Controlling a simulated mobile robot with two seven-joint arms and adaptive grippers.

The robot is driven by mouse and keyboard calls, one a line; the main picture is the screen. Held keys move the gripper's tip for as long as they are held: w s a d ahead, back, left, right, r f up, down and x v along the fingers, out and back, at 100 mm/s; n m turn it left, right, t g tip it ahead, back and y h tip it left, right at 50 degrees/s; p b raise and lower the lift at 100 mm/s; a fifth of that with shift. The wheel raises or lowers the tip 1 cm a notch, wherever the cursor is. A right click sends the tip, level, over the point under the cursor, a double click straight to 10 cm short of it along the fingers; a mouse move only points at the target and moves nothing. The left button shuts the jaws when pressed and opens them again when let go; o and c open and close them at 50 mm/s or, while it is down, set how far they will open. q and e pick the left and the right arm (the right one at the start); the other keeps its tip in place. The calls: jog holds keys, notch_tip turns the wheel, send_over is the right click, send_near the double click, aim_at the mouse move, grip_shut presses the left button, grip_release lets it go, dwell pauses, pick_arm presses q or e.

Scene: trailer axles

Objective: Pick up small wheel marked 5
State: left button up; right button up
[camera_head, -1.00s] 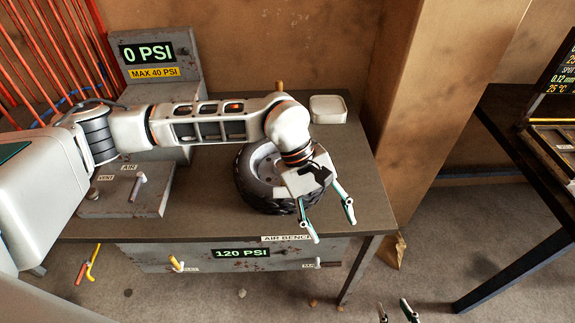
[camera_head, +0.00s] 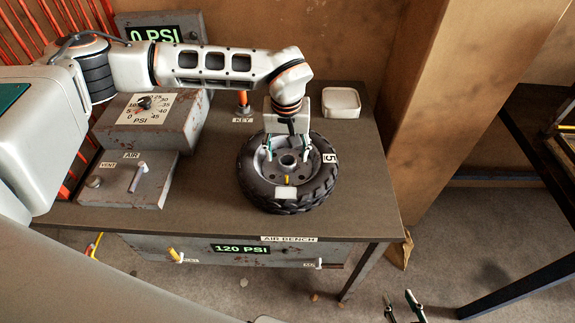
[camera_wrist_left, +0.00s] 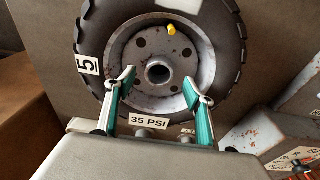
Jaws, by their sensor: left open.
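The small wheel marked 5 (camera_head: 258,187) lies flat on the air bench, black tyre around a grey rim with a central hub. Its "5" label is on the right of the tyre in the head view. It also shows in the left wrist view (camera_wrist_left: 223,67), with a yellow valve cap on the rim. My left gripper (camera_head: 287,150) is open over the rim, its fingers on either side of the hub. It also shows in the left wrist view (camera_wrist_left: 158,87); I cannot tell whether the fingers touch the rim. My right gripper (camera_head: 404,300) is only partly visible at the bottom edge.
The air bench (camera_head: 215,212) carries a pressure gauge box (camera_head: 150,118), an air valve box (camera_head: 130,180), an orange-handled key (camera_head: 243,103) and a white dish (camera_head: 341,103). A wooden post (camera_head: 430,110) stands right of the bench. The bench top right of the wheel is clear.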

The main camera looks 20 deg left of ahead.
aim_at(287, 159)
pick_arm(q)
jog(key=shift+w+f, duration=0.15)
jog(key=shift+f, duration=1.4)
grip_shut()
jog(key=shift+w+r, duration=0.1)
jog(key=shift+r, duration=0.15)
